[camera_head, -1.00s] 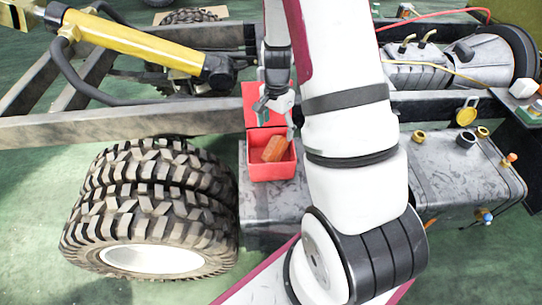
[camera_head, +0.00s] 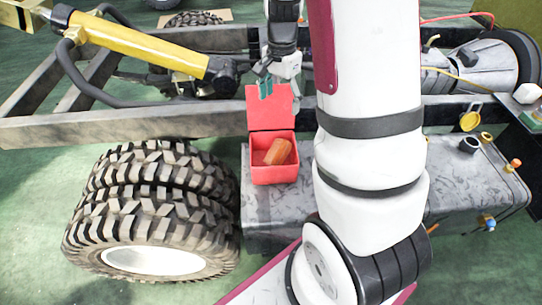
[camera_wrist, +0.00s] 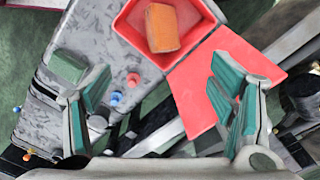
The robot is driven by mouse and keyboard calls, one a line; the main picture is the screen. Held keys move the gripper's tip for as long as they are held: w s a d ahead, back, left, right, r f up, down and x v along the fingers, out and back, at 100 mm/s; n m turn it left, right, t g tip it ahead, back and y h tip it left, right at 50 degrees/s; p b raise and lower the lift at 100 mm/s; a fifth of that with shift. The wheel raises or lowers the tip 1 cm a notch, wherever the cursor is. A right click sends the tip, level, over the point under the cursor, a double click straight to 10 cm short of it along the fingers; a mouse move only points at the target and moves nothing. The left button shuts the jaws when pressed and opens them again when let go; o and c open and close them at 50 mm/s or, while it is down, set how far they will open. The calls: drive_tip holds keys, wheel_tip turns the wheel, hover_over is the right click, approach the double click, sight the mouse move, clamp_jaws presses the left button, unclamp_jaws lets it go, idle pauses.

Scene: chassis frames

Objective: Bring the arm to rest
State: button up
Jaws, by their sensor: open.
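My gripper (camera_head: 276,84) is above the open lid of a red box (camera_head: 273,174) in the head view. It is open and empty, with teal pads on its fingers. In the wrist view the two fingers (camera_wrist: 160,105) stand wide apart with nothing between them. An orange block (camera_head: 278,152) lies tilted inside the red box; it also shows in the wrist view (camera_wrist: 162,27). My white arm covers the middle right of the head view.
The red box stands on a grey metal tank (camera_head: 262,205) beside large tyres (camera_head: 155,200). Chassis rails (camera_head: 110,127) run behind. A yellow cylinder (camera_head: 140,45) lies at upper left. Small caps and fittings (camera_head: 487,220) stick out of the tank at right.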

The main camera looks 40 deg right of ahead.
drive_tip(key=s+a+r+n+t+p, duration=0.1)
drive_tip(key=s+a+r+n, duration=0.3)
drive_tip(key=a+r, duration=0.3)
drive_tip(key=s+a+r+n+t+p, duration=0.1)
drive_tip(key=s+a+r+n, duration=0.2)
drive_tip(key=a+r, duration=0.35)
drive_tip(key=s+a+r+n+t+p, duration=0.1)
drive_tip(key=s+a+r+n, duration=0.2)
drive_tip(key=s, duration=0.4)
drive_tip(key=s+a+r+n+t+p, duration=0.1)
drive_tip(key=s+a+r+n+p, duration=0.1)
drive_tip(key=s+r+n, duration=0.4)
drive_tip(key=shift+s+a, duration=0.6)
drive_tip(key=shift+s, duration=0.6)
